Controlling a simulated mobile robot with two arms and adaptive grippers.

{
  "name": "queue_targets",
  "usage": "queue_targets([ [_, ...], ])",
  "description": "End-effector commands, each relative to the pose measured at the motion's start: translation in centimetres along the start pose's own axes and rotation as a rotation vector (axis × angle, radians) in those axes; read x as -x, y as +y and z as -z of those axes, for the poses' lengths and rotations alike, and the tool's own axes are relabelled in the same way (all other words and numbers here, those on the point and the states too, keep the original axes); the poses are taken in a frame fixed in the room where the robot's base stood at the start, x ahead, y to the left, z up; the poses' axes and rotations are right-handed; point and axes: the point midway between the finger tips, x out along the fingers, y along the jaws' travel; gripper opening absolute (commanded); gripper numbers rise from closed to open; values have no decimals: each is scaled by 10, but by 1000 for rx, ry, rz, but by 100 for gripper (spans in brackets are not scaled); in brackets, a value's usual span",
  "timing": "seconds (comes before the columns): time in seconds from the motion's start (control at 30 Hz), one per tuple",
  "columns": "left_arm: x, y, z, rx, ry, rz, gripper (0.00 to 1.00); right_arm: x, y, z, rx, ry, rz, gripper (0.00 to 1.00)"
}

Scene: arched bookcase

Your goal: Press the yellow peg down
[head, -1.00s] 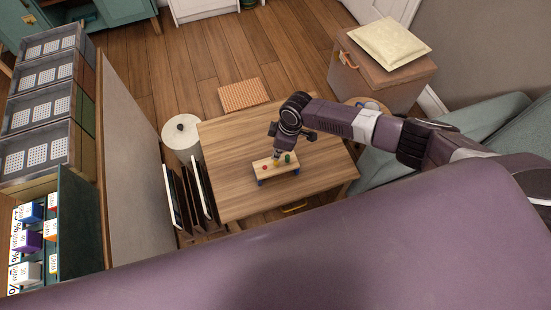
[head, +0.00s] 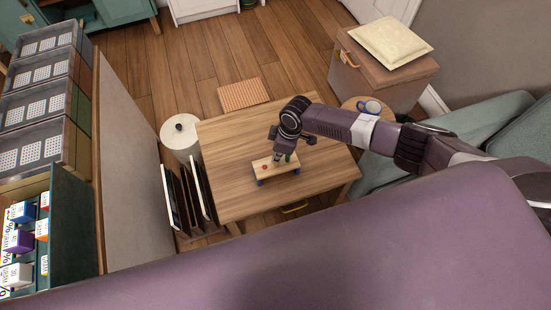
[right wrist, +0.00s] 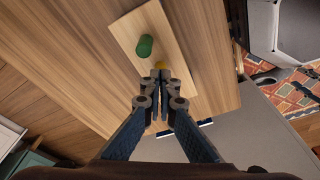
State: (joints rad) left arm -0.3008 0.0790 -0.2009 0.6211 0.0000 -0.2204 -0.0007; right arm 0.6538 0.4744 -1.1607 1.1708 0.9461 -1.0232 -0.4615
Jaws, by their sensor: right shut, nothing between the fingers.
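The small wooden peg bench (head: 267,172) stands on the wooden table, with a red peg (head: 264,167) at its left and a green peg (head: 288,158) at its right. In the right wrist view the yellow peg (right wrist: 161,65) shows as a small yellow top just beyond my fingertips, next to the taller green peg (right wrist: 145,46) on the bench's board (right wrist: 182,55). My right gripper (head: 277,158) is shut and empty, pointing down at the yellow peg; its fingertips (right wrist: 161,76) partly hide the peg. I cannot tell whether they touch. My left gripper is not in view.
The table (head: 235,140) is otherwise clear around the bench. A white cylinder bin (head: 180,135) and a rack of panels (head: 188,200) stand at its left. A stool with a cup (head: 371,107) and a green sofa (head: 480,120) are at the right.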

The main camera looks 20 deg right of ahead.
Motion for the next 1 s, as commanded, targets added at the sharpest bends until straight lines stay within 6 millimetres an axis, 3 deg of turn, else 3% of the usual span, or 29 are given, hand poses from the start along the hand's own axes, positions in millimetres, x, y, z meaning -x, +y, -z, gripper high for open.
queue_targets([
  [0.6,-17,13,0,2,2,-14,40,-21,-1,-5,0,-3,2,0],
  [1.0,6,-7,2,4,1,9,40,4,0,0,0,-1,1,0],
])
